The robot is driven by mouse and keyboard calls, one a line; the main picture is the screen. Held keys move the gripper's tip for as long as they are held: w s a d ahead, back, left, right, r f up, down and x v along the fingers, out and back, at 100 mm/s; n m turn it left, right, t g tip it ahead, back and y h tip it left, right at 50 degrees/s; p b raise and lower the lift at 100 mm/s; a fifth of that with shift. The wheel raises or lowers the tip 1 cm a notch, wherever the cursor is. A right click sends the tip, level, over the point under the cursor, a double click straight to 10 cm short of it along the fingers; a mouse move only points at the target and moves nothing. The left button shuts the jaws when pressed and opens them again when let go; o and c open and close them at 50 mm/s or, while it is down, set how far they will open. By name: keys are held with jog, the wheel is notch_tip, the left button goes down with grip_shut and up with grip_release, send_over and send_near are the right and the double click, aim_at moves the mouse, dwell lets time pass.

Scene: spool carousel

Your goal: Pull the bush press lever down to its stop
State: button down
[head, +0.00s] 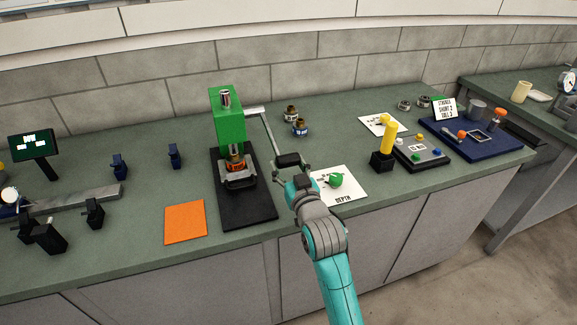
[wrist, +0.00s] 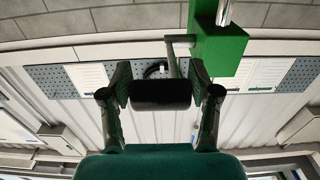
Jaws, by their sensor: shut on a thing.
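The bush press (head: 228,120) is a green column and head on a black base plate, left of centre in the head view. Its grey lever (head: 267,138) runs from the right side of the head down to a black grip (head: 288,160). My gripper (head: 292,170) is at that grip, right of the press. In the wrist view the black lever grip (wrist: 160,95) lies between the two fingers of my gripper (wrist: 161,95), which are shut on it. The green press head (wrist: 218,45) shows above right. An orange-ringed part (head: 236,163) sits under the ram.
A white card marked DEPTH with a green item (head: 337,181) lies right of my gripper. Two small bushes (head: 299,128) stand behind the lever. An orange mat (head: 185,223) lies front left. A yellow-handled tool (head: 386,140) stands further right.

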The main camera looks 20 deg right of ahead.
jog(key=shift+f, duration=0.65)
jog(key=shift+c, duration=2.2)
grip_release()
jog(key=shift+w, duration=0.1)
jog(key=shift+o, duration=1)
jog(key=shift+r, duration=0.25)
jog(key=s, duration=1.2)
